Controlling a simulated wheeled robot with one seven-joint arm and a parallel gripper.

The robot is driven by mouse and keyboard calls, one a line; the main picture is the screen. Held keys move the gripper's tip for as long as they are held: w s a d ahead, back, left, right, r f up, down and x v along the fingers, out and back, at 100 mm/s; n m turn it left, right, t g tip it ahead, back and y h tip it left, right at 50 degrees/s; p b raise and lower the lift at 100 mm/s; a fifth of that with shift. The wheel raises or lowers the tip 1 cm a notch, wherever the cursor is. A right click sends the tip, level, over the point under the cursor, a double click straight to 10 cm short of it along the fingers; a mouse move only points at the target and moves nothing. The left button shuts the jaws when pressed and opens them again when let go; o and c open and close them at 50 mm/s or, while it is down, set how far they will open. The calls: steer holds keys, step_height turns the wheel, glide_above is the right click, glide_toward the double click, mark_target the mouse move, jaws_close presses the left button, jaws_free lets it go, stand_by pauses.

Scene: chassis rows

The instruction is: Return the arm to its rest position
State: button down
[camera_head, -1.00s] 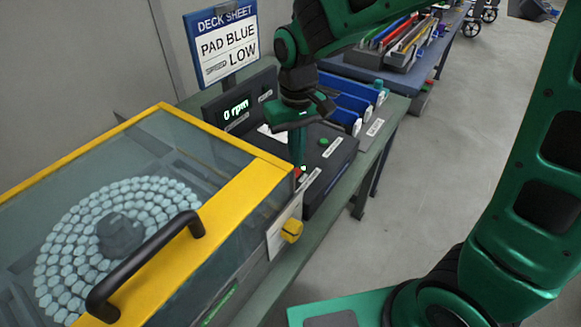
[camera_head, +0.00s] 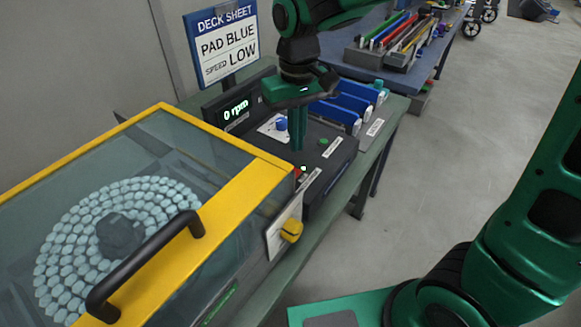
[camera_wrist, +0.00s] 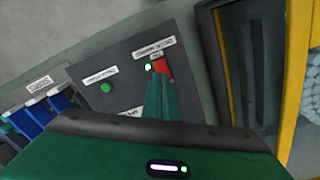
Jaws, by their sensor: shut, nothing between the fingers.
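My gripper (camera_head: 297,128) is green, with its fingers shut together and nothing between them. It points down over the dark control panel (camera_head: 335,160) in the head view. In the wrist view the closed fingertips (camera_wrist: 158,85) appear just below a red switch (camera_wrist: 167,68) with a small light beside it. A green button (camera_wrist: 106,88) is to the left of the fingers there. The fingers look apart from the panel, but the exact gap is hard to judge. A blue knob (camera_head: 281,124) shows just left of the fingers. The display (camera_head: 236,110) reads 0 rpm.
A yellow-framed clear cover (camera_head: 235,205) with a black handle (camera_head: 145,265) stands at left, closed over pale discs. A deck sheet sign (camera_head: 222,45) reads PAD BLUE, SPEED LOW. Blue bins (camera_head: 345,103) stand behind the panel. Open floor (camera_head: 440,150) lies at right.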

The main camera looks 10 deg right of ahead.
steer(key=s+d+r+m, duration=0.1)
steer(key=s+d+m, duration=0.15)
steer(key=d, duration=0.65)
steer(key=s+d+m, duration=0.2)
steer(key=s+d, duration=0.1)
steer(key=d, duration=0.5)
steer(key=s+d+f+m, duration=0.2)
steer(key=s+d+m, duration=0.3)
steer(key=s+d, duration=0.8)
steer(key=s, duration=0.2)
steer(key=shift+s, duration=0.35)
steer(key=shift+w+f, duration=0.3)
steer(key=shift+w, duration=0.35)
